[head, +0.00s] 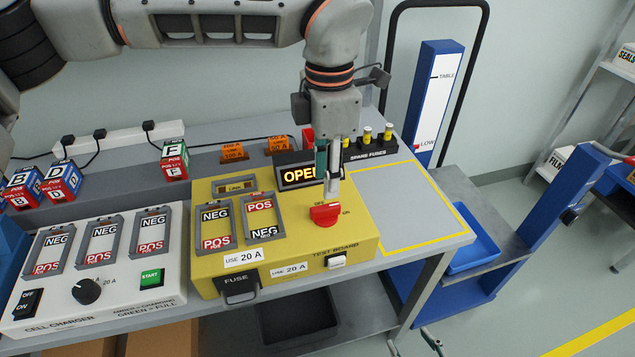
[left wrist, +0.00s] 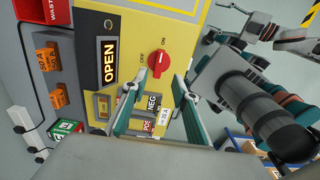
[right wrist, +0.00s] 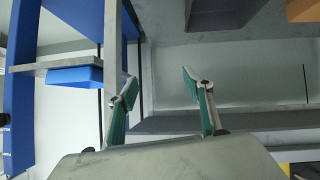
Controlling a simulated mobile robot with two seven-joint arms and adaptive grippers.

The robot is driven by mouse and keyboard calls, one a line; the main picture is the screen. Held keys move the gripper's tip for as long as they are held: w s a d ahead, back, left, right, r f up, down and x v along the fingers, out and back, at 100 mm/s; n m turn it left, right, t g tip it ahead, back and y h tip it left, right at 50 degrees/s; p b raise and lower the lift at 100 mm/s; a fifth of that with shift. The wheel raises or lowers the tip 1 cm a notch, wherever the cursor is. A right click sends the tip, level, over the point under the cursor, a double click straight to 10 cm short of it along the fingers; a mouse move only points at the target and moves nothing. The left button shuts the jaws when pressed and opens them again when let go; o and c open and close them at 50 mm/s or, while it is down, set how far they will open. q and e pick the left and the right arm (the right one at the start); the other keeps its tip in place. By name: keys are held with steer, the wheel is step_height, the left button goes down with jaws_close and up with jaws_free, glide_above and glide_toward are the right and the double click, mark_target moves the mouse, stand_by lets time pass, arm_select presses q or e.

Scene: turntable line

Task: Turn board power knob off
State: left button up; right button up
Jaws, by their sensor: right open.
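The red power knob (head: 325,214) sits on the top right of the yellow test board (head: 362,252), with OFF and ON marked beside it. Its handle seems to lie toward ON, though the pointer is hard to read. My left gripper (head: 329,185) points down just above the knob and hides part of the board behind it. In the left wrist view the left fingers (left wrist: 155,86) are spread and empty, with the knob (left wrist: 158,61) ahead between them. My right gripper (head: 413,339) is low at the bottom edge, open and empty in the right wrist view (right wrist: 158,76).
A lit OPEN sign (head: 299,174) and spare fuses (head: 367,142) stand close behind the knob. The board holds two cells and a black fuse handle (head: 240,290). A white cell charger (head: 98,262) is at left. A yellow-outlined area (head: 402,208) at right is clear.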

mark_target(326, 207)
arm_select(q)
steer(key=shift+w+a+f, duration=0.1)
steer(key=shift+w+f, duration=0.05)
steer(key=shift+w, duration=0.1)
steer(key=f, duration=0.5)
steer(key=shift+s+f, duration=0.25)
steer(key=shift+f, duration=0.95)
arm_select(e)
steer(key=shift+s+f, duration=0.15)
steer(key=shift+f, duration=0.1)
arm_select(q)
jaws_close()
arm_select(e)
steer(key=shift+s+f, duration=0.1)
steer(key=shift+f, duration=0.1)
